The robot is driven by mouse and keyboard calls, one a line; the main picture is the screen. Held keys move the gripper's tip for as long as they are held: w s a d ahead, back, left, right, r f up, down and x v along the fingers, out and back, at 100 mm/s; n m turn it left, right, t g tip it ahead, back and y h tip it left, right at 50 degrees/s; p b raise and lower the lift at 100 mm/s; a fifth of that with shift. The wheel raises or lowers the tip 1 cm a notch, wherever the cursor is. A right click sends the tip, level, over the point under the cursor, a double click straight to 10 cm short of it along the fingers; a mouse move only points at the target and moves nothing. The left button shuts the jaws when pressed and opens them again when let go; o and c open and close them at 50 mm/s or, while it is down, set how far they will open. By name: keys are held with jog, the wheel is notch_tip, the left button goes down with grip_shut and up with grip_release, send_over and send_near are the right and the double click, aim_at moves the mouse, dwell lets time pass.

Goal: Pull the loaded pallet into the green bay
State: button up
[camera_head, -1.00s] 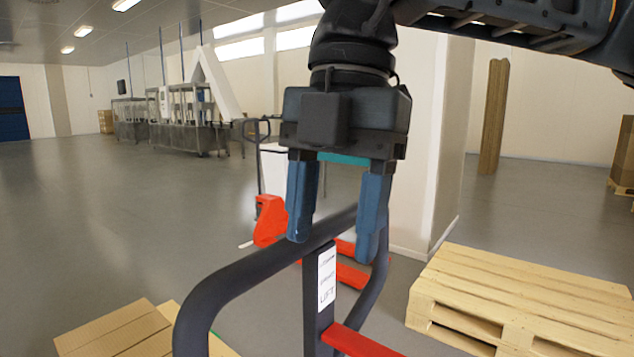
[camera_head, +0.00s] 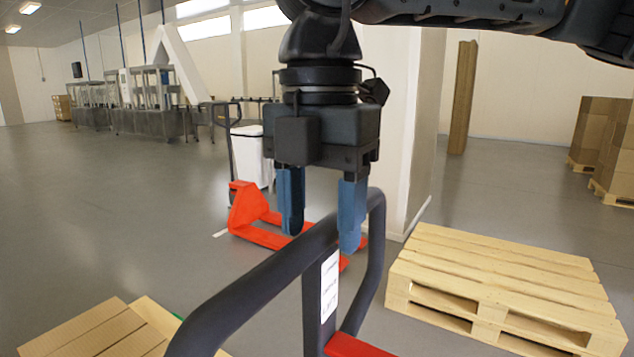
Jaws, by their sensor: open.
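A dark looped handle (camera_head: 250,290) with a white label (camera_head: 329,286) and red parts (camera_head: 352,345) rises in front of me. My gripper (camera_head: 320,240) is open, pointing down at the handle's top bar. Its right blue finger overlaps the bar in the picture; its left fingertip shows just above the bar. I cannot tell whether they touch it. A pallet-like stack with slatted or boxed top (camera_head: 100,335) is cut off at the lower left; I cannot tell whether it is loaded. A green sliver (camera_head: 177,316) shows beside it, perhaps a floor marking.
An empty wooden pallet (camera_head: 500,285) lies at right. A red pallet jack (camera_head: 255,215) stands behind the handle, near a white bin (camera_head: 250,155). A white pillar (camera_head: 405,130) is behind my gripper. Cartons (camera_head: 605,140) stand at far right. The floor at left is clear.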

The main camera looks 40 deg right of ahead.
aim_at(321, 258)
jog(key=shift+f+p, duration=0.3)
jog(key=shift+f, duration=2)
jog(key=shift+c, duration=0.4)
grip_shut()
jog(key=shift+f, duration=0.1)
dwell(0.9)
